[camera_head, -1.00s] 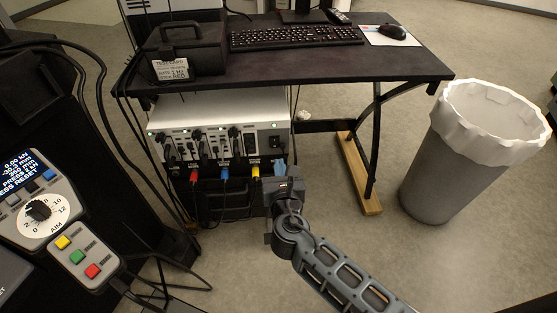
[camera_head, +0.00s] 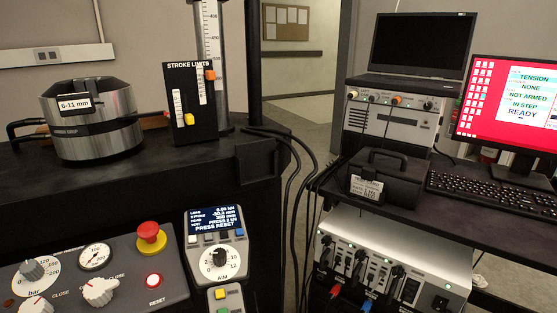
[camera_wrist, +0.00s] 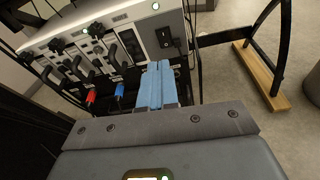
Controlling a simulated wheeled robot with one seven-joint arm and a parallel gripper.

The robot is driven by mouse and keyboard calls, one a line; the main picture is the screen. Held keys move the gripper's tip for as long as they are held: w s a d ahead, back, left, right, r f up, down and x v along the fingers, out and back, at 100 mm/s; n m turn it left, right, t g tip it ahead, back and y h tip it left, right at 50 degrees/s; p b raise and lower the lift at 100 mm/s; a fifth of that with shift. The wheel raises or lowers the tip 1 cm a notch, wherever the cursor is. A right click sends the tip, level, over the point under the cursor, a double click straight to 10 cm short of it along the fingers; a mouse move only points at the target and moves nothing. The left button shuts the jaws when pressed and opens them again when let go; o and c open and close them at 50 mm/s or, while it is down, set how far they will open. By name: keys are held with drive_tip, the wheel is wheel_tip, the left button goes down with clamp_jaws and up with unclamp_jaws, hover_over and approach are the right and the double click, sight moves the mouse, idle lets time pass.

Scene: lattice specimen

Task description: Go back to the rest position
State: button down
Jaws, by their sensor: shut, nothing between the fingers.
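My gripper (camera_wrist: 156,86) shows in the wrist view as two light blue fingers side by side, shut with nothing held. It points toward the lower front of the white switch unit (camera_wrist: 108,40), which has several black levers and a rocker switch. Whether the fingertips touch anything behind them cannot be told. A red plug (camera_wrist: 91,97) and a blue plug (camera_wrist: 119,90) sit to the left of the fingers. My arm and gripper do not show in the head view, where the same white unit (camera_head: 440,268) stands below the desk at the lower right.
The dark desk (camera_head: 395,208) holds a black case (camera_head: 385,180) and a keyboard. A control panel with a red emergency button (camera_head: 151,233) and a handset (camera_head: 215,250) are at lower left. Cables hang between the benches. A wooden desk foot (camera_wrist: 260,75) stands right of my gripper.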

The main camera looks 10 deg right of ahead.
drive_tip(key=s+a+r+m+t+y+p, duration=0.1)
drive_tip(key=s+a+r+m+y+p, duration=0.1)
drive_tip(key=s+a+m+y, duration=0.5)
drive_tip(key=s+a+r+m+y+p, duration=0.1)
drive_tip(key=s+a+r+m+p, duration=0.3)
drive_tip(key=s, duration=0.7)
drive_tip(key=s+a+r+m+t+y+p, duration=0.1)
drive_tip(key=s+a+r+m, duration=0.1)
drive_tip(key=s+r+m, duration=0.3)
drive_tip(key=s+a+r+m+t+y+p, duration=0.1)
drive_tip(key=s+r+m, duration=0.5)
drive_tip(key=r, duration=0.8)
drive_tip(key=a+m, duration=0.1)
drive_tip(key=m, duration=0.2)
drive_tip(key=shift+s+m+t+y+p, duration=0.25)
drive_tip(key=shift+m+t+y+p, duration=0.05)
drive_tip(key=shift+p, duration=0.05)
drive_tip(key=shift+a, duration=0.1)
